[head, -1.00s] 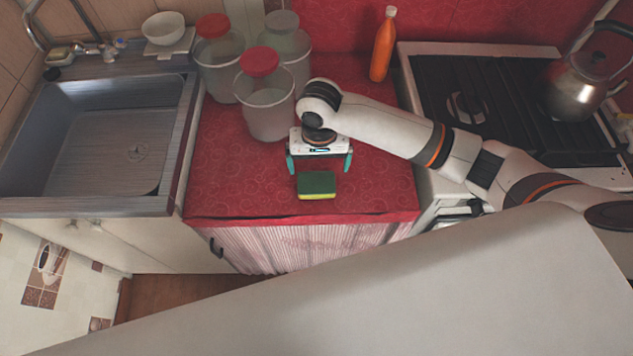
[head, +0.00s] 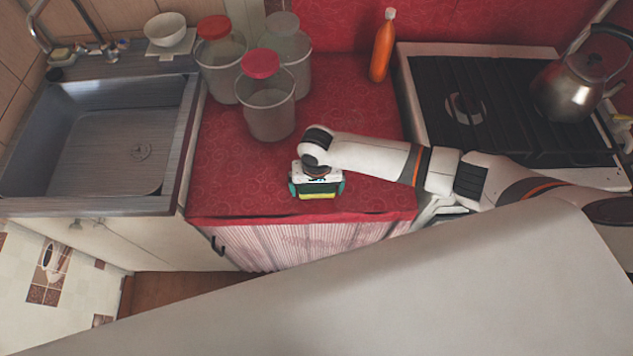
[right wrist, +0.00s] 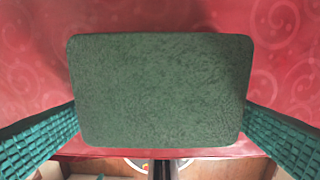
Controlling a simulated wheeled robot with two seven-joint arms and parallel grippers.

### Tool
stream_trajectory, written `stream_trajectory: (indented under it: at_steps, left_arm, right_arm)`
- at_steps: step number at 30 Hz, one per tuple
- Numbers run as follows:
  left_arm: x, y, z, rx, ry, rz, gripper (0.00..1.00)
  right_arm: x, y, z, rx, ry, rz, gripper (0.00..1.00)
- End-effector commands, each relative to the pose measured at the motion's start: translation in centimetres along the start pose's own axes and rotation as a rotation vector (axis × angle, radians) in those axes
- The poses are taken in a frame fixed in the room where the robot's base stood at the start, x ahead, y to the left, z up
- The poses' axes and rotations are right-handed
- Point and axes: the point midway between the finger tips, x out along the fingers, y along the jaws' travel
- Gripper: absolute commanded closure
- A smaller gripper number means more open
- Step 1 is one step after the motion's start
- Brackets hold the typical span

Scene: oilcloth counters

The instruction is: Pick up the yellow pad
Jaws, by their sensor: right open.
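The yellow pad (head: 317,196) lies on the red counter near its front edge, with a dark green top face. In the head view my right gripper (head: 317,189) is over it and hides most of it, leaving its yellow front edge showing. In the right wrist view the pad's green face (right wrist: 160,90) fills the middle. The teal fingers of my right gripper (right wrist: 160,128) are open, one on each side of the pad. I cannot tell whether they touch it. My left gripper is not in view.
Several clear containers, one with a red lid (head: 260,64), stand behind on the red counter (head: 235,180). An orange bottle (head: 382,48) stands at the back. A sink (head: 105,140) is at left, a stove (head: 500,105) with a kettle (head: 575,85) at right.

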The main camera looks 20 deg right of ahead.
Motion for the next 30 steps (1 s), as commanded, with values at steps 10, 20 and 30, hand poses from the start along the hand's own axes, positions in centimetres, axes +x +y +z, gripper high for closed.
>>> stream_trajectory:
  at_steps: [10,20,30]
  left_arm:
    - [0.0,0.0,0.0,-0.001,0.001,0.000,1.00]
    - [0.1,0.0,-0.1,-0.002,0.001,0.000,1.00]
    - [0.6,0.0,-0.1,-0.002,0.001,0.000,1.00]
  right_arm:
    - [-0.1,0.0,0.0,0.000,0.000,0.000,0.34]
    - [-0.8,0.0,0.0,0.000,-0.001,0.001,0.36]
    - [-7.1,0.0,0.1,-0.001,-0.002,0.002,0.36]
